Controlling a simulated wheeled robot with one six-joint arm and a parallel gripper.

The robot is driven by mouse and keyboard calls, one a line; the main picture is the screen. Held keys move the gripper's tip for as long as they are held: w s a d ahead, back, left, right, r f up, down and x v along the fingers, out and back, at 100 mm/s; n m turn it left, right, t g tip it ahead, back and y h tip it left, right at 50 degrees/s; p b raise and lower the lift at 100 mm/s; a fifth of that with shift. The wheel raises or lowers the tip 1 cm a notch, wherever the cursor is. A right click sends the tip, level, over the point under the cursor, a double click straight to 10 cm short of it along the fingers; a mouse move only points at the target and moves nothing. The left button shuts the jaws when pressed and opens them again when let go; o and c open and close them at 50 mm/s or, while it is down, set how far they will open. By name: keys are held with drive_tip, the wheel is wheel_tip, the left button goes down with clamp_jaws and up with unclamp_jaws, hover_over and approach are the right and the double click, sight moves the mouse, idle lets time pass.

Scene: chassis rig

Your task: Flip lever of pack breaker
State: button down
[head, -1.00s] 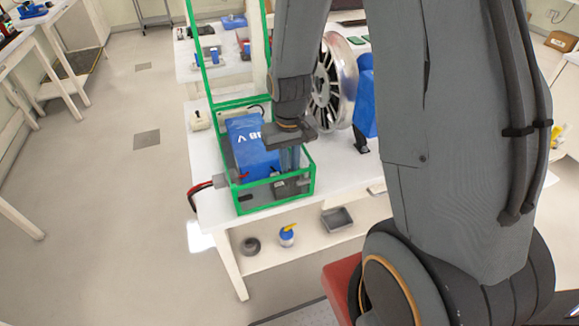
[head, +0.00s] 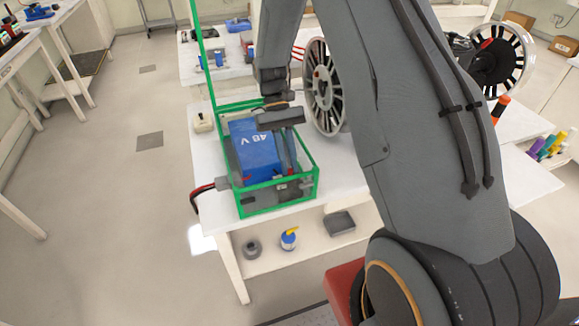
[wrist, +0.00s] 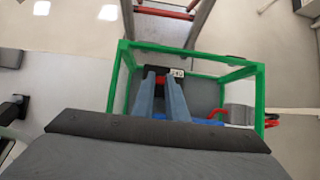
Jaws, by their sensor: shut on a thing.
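The blue battery pack (head: 256,153), marked 48 V, sits inside a green open frame (head: 277,206) on a white bench. In the wrist view, the pack breaker (wrist: 178,72) is a small black block with a white label at the near end of the green frame (wrist: 114,88). Its red lever (wrist: 161,81) shows between my fingertips. My gripper (head: 291,170) reaches down into the frame, its fingers slanted. In the wrist view my gripper (wrist: 163,84) is shut on the red lever.
A spoked wheel (head: 323,88) stands right of the frame, close to my arm. A thick red and black cable (head: 203,189) leaves the frame's left side. A grey tray (head: 338,222) and a blue and yellow bottle (head: 289,239) are on the shelf below. Floor on the left is clear.

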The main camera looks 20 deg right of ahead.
drive_tip(key=shift+w+f+g+b, duration=0.25)
drive_tip(key=shift+w+g+b, duration=0.15)
drive_tip(key=shift+g+b, duration=0.35)
drive_tip(key=shift+w+f+g+b, duration=0.2)
drive_tip(key=shift+w+g+b, duration=0.15)
drive_tip(key=shift+g+b, duration=0.35)
drive_tip(key=c, duration=1.8)
unclamp_jaws()
drive_tip(key=shift+o, duration=0.2)
drive_tip(key=shift+w+r, duration=0.1)
drive_tip(key=b+v, duration=0.3)
drive_tip(key=v, duration=0.4)
drive_tip(key=shift+w+r, duration=0.15)
drive_tip(key=shift+w, duration=0.15)
